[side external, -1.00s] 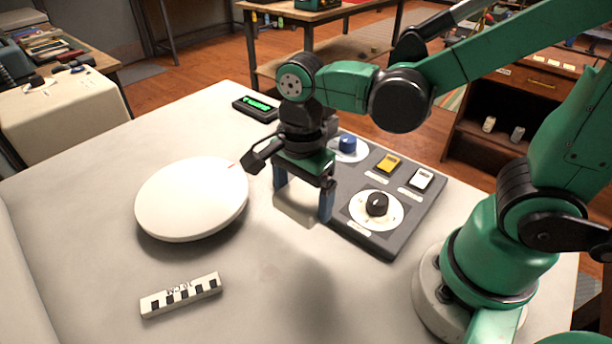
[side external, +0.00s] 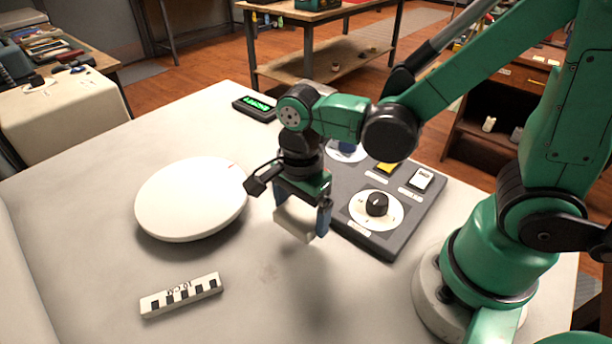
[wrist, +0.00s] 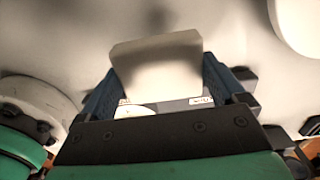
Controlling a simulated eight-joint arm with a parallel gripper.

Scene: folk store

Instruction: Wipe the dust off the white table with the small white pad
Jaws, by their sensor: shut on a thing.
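My gripper (side external: 301,214) is shut on the small white pad (side external: 299,223), a pale block held between its two blue fingers. The pad appears raised above the white table (side external: 90,265), left of the control panel and right of the round white disc. In the wrist view the pad (wrist: 158,62) fills the gap between the fingers, its edges upright in the picture. A faint dark smudge of dust (side external: 268,272) lies on the table below and left of the pad.
The round white disc (side external: 190,198) stands left of my gripper. A dark control panel (side external: 385,235) with knobs and switches is close on the right. A striped scale bar (side external: 181,295) lies at the front left, and a small green display (side external: 255,108) at the back. The front middle is clear.

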